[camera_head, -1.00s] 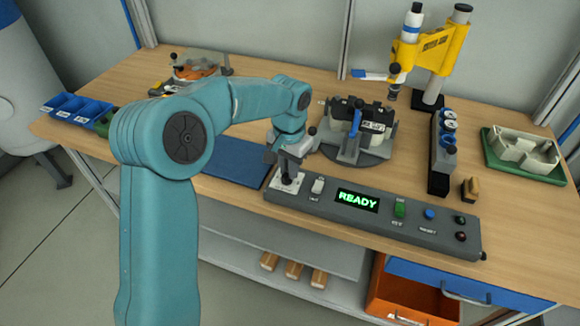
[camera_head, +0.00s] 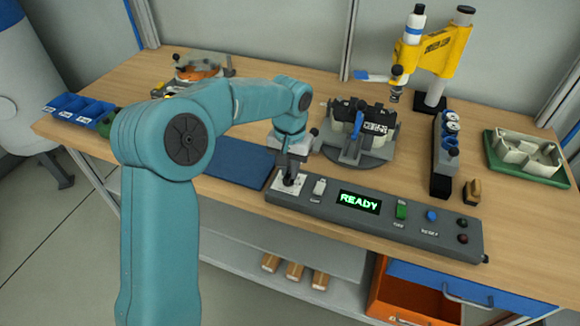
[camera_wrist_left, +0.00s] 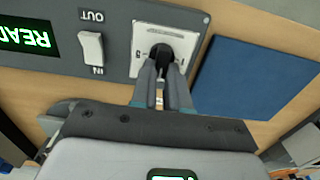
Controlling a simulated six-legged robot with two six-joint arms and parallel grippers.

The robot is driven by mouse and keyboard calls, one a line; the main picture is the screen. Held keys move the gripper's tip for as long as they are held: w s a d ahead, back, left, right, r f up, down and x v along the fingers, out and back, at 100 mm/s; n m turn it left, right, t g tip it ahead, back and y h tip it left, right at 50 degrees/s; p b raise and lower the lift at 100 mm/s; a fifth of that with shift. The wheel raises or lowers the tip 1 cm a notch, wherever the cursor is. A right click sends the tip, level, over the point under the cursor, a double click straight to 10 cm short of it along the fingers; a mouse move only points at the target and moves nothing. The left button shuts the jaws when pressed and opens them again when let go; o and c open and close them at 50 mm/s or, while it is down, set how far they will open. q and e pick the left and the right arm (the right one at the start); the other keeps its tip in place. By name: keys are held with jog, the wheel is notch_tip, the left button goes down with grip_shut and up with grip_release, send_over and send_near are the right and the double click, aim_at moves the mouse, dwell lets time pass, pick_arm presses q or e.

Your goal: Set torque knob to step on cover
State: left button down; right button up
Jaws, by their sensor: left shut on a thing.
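The torque knob (camera_wrist_left: 160,54) is a black knob on a pale plate (camera_wrist_left: 187,45) at the left end of the grey control panel. In the head view the knob (camera_head: 289,180) shows just below my left gripper (camera_head: 291,171). In the left wrist view the two fingers of my left gripper (camera_wrist_left: 160,70) are shut on the knob. The fingers hide part of the knob and the lower part of its plate, and I cannot read which mark it points to. My right gripper is not in view.
The control panel (camera_head: 330,213) has a white IN/OUT switch (camera_head: 319,187), a green READY display (camera_head: 359,202) and several buttons. A blue mat (camera_head: 238,163) lies to its left. A fixture with a black part (camera_head: 362,119) stands behind. A yellow press (camera_head: 440,50) stands at the back.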

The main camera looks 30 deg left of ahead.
pick_arm(q)
jog(key=c, duration=1.1)
grip_release()
jog(key=shift+r, duration=0.2)
jog(key=shift+f, duration=0.1)
notch_tip(320, 180, up, 16)
jog(key=shift+r+p, duration=0.2)
jog(key=shift+p, duration=0.7)
